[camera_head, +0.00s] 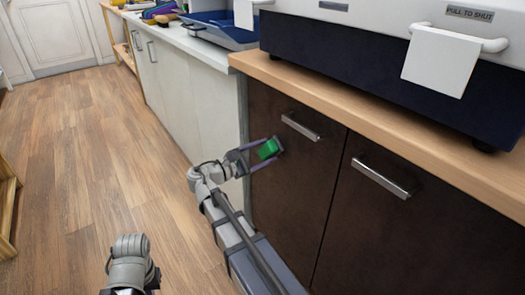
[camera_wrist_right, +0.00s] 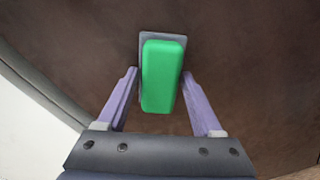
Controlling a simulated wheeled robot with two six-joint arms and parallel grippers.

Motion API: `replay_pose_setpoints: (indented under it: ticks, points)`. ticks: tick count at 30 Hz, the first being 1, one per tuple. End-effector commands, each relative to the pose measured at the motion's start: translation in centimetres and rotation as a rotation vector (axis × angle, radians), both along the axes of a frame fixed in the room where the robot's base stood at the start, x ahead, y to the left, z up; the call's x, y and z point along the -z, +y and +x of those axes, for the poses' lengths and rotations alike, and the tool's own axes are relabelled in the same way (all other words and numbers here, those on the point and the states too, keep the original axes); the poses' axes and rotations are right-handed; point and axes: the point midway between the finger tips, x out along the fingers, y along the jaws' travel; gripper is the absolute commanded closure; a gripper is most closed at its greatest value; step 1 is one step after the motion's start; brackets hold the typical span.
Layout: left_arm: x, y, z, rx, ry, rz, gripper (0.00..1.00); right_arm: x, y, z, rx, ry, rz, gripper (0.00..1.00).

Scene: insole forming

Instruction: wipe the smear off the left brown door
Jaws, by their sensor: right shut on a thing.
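The left brown door (camera_head: 292,190) is dark, with a metal bar handle (camera_head: 300,127) near its top. My right gripper (camera_head: 270,151) is shut on a green block-shaped sponge (camera_head: 267,148), close to the upper left part of this door. In the right wrist view, the sponge (camera_wrist_right: 162,75) has a grey pad behind it, facing the brown surface (camera_wrist_right: 240,60). I cannot tell for sure whether the pad touches the door. I cannot make out a smear in either view. An arm link of mine shows at the bottom left of the head view, without its gripper.
The right brown door (camera_head: 395,235) has its own handle (camera_head: 381,178). A wooden countertop (camera_head: 400,115) overhangs both doors, bearing a machine with a white bar handle. White cabinets (camera_head: 185,100) adjoin on the left. The wooden floor (camera_head: 90,170) is open there.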

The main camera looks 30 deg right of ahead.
Motion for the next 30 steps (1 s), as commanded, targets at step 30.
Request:
replay_pose_setpoints:
  ticks: [30]
  points:
    - [0.0, 0.0, 0.0, 0.0, 0.0, 0.0, 1.0, 0.0, -0.2, -0.9, -0.001, 0.0, -0.001, 0.77]
